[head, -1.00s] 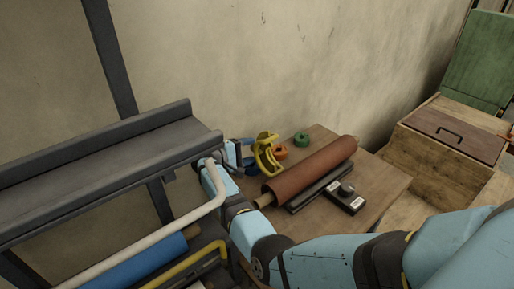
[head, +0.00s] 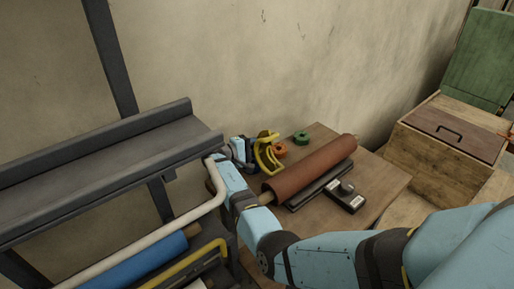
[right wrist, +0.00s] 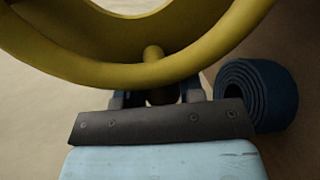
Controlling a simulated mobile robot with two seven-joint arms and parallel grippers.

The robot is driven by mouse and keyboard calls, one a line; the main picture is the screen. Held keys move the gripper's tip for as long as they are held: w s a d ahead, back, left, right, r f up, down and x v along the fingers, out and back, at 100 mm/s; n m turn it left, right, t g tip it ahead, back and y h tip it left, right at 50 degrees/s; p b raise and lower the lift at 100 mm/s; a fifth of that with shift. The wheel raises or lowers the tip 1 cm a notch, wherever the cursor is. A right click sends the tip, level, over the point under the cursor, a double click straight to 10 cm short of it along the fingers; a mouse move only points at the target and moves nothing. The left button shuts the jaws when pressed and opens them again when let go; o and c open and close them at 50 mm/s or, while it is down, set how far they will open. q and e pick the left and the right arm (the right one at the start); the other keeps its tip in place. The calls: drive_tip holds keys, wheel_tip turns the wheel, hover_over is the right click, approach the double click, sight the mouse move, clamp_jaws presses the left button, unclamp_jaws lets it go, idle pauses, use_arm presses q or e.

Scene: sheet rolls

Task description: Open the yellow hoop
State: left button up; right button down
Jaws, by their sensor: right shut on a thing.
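The yellow hoop (head: 266,152) is at the table's left end, by the rack, in the head view. In the right wrist view the yellow hoop (right wrist: 150,72) curves across the top, with a short yellow peg on it. My right gripper (head: 251,152) is at the hoop's left side. In the right wrist view my right gripper (right wrist: 158,97) is shut on the peg between its fingers. Part of the hoop is outside the wrist picture. My left gripper is not in view.
A dark blue coil (right wrist: 257,95) is close right of the gripper. Orange (head: 280,151) and green (head: 301,138) coils and a brown roll (head: 311,168) lie on the table (head: 385,185). A grey rack (head: 100,150) with a white bar (head: 150,248) and lower yellow bar (head: 185,265) stands left.

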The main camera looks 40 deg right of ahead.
sight(261, 142)
drive_tip(key=s+r+m, duration=0.2)
drive_tip(key=r+m, duration=0.1)
drive_tip(key=shift+d+r+t+y, duration=0.1)
drive_tip(key=shift+t+y, duration=0.2)
drive_tip(key=shift+t, duration=0.1)
drive_tip(key=c, duration=0.7)
unclamp_jaws()
drive_tip(key=shift+c, duration=0.2)
drive_tip(key=a+r+b, duration=0.1)
drive_tip(key=a+r, duration=0.1)
drive_tip(key=a, duration=1)
drive_tip(key=shift+w, duration=0.2)
